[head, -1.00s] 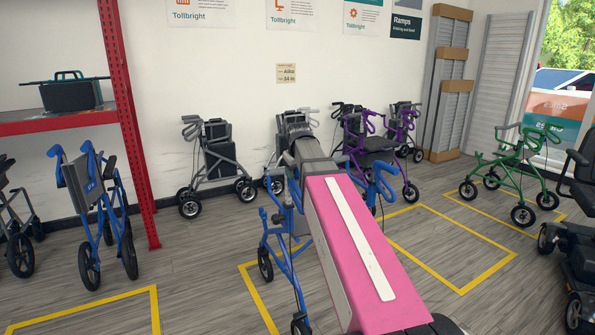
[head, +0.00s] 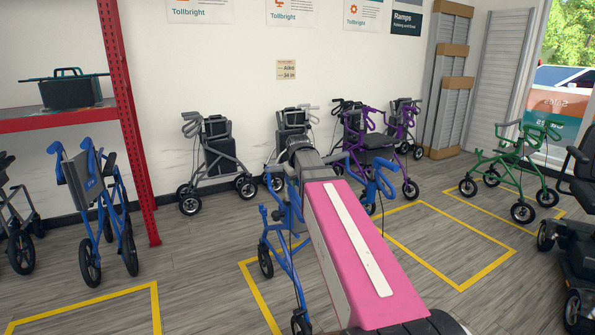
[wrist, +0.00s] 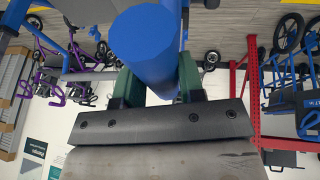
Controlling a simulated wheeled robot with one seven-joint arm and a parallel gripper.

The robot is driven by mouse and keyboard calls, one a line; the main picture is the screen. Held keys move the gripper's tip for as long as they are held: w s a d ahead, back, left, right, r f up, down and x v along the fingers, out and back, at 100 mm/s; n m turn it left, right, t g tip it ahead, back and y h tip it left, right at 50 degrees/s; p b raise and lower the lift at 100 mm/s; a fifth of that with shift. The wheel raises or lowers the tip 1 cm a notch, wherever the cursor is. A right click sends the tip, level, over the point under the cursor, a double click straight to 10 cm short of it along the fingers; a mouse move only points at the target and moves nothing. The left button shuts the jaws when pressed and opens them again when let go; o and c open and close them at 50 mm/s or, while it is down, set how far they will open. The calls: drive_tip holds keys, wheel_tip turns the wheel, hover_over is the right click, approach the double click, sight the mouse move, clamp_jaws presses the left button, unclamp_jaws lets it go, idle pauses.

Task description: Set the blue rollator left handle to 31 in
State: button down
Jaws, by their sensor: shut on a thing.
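The blue rollator (head: 284,259) stands in the middle of the head view, partly hidden behind my pink and grey arm. Its handle on the right of the picture (head: 382,178) shows beside the arm. In the wrist view my gripper (wrist: 158,78) is shut on a thick blue tube with a round end, the blue handle (wrist: 142,36), with a green finger on each side. In the head view my gripper and the held handle are hidden by my arm. The handle's height marks cannot be read.
A wall card (head: 286,69) seems to read "Aiko" and "34 in". Grey rollators (head: 217,160) and a purple one (head: 372,145) stand behind. Another blue rollator (head: 92,205) is left by a red shelf post (head: 128,130). A green rollator (head: 515,165) and black scooter (head: 575,235) are right. Yellow-lined floor (head: 450,245) is clear.

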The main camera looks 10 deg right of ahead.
sight(298, 197)
wheel_tip(298, 197, down, 8)
drive_tip(key=shift+s+r, duration=0.1)
idle(0.4)
drive_tip(key=c, duration=0.7)
unclamp_jaws()
drive_tip(key=shift+c, duration=0.2)
drive_tip(key=v, duration=1)
drive_tip(key=shift+s+r, duration=0.1)
drive_tip(key=shift+r, duration=0.25)
drive_tip(key=shift+a, duration=0.1)
